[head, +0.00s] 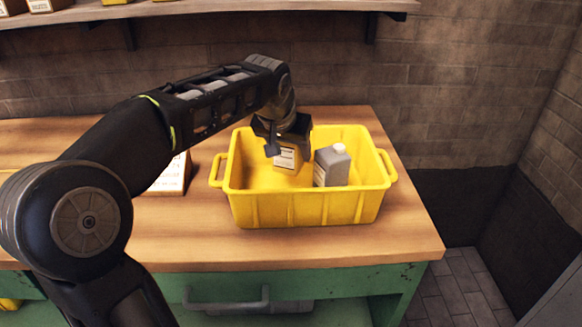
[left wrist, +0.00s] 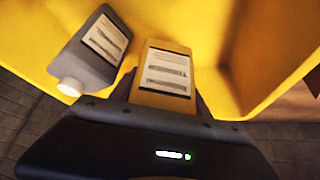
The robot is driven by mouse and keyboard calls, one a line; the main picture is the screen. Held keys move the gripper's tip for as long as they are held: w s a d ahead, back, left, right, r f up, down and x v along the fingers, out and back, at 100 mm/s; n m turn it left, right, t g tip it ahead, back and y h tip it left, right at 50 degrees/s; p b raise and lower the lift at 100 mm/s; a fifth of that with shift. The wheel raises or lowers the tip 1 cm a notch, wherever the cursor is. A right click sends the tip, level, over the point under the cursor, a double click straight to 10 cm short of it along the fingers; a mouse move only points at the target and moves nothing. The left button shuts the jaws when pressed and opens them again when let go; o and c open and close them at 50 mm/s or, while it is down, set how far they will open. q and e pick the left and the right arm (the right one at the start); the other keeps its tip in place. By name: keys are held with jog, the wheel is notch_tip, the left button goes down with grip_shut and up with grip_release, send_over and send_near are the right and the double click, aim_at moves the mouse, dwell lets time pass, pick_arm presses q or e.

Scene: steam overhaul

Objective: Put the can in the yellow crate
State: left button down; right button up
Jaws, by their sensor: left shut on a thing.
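The yellow crate (head: 306,209) stands on the wooden workbench, open side up; its yellow walls also fill much of the left wrist view (left wrist: 230,30). My left gripper (head: 284,147) reaches down into the crate, left of its middle. It is shut on a yellow can (head: 288,162) with a white label. The can also shows between the fingers in the left wrist view (left wrist: 163,72). Its lower part is inside the crate; I cannot tell whether it touches the floor. My right gripper is not in view.
A grey bottle (head: 332,167) with a white cap stands in the crate, right of the can. A box with a white label (head: 170,176) is on the workbench (head: 408,225), left of the crate. A shelf (head: 210,10) runs above. Bare bench lies in front of the crate.

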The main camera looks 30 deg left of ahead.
pick_arm(q)
jog(key=shift+f+b, duration=0.35)
jog(key=shift+f, duration=1.85)
jog(key=shift+f, duration=0.2)
jog(key=c, duration=0.8)
grip_release()
jog(key=shift+r, duration=0.1)
